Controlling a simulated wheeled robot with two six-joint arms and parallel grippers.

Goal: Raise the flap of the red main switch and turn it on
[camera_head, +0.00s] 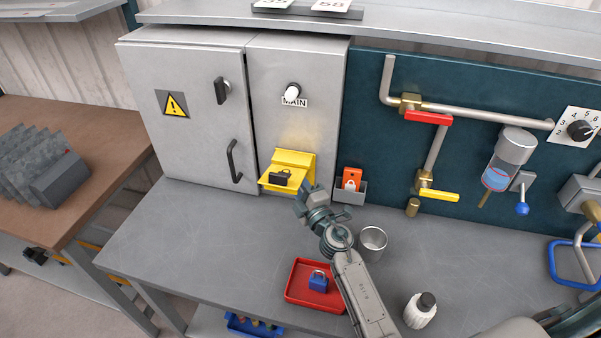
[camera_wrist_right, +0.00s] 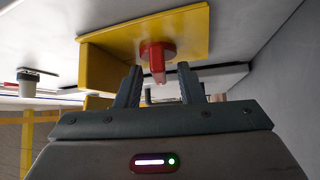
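The yellow switch housing (camera_head: 296,157) sits low on the grey cabinet, below the MAIN label (camera_head: 294,103). Its yellow flap (camera_head: 270,187) stands out from the panel, with a small black part (camera_head: 281,178) on it. The red switch (camera_wrist_right: 157,52) is hidden in the head view; the right wrist view shows it uncovered on its yellow backing (camera_wrist_right: 190,42). My right gripper (camera_wrist_right: 160,72) is open just below the housing, one finger on each side of the red handle's tip. I cannot tell if they touch. My left gripper is not in view.
A white lamp (camera_head: 292,91) sits above the label. The bench's left is clear.

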